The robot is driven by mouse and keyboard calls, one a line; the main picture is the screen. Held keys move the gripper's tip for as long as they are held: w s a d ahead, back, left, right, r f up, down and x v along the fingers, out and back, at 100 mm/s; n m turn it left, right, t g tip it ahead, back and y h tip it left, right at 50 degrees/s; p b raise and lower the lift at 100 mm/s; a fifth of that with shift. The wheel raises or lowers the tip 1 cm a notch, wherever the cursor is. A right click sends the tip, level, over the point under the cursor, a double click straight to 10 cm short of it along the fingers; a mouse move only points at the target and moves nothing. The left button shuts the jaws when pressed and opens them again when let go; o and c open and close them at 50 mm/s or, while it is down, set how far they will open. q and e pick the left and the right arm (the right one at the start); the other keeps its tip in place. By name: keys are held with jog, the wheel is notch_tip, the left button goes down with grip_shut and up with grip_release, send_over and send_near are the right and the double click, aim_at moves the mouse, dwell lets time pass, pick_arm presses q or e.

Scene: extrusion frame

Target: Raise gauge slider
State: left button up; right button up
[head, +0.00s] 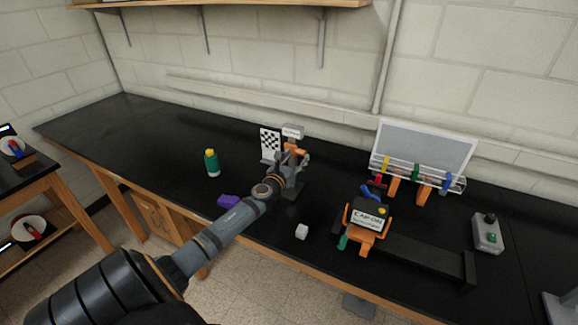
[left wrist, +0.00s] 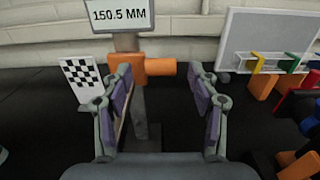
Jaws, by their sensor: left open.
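The gauge stands at the back of the black bench, with a grey post (left wrist: 139,110) and a display plate (head: 292,131) on top. In the left wrist view the display (left wrist: 118,16) reads 150.5 MM. The orange slider (left wrist: 135,73) sits high on the post, just under the display, with a round knob (left wrist: 162,68) to the right. It shows in the head view as a small orange patch (head: 295,149). My left gripper (left wrist: 160,100) is open, its fingers spread wide either side of the post in the picture. I cannot tell how far they are from the slider.
A checkered board (head: 270,143) stands left of the gauge.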

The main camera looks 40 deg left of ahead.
pick_arm(q)
jog(key=v, duration=0.9)
jog(key=shift+s, duration=0.3)
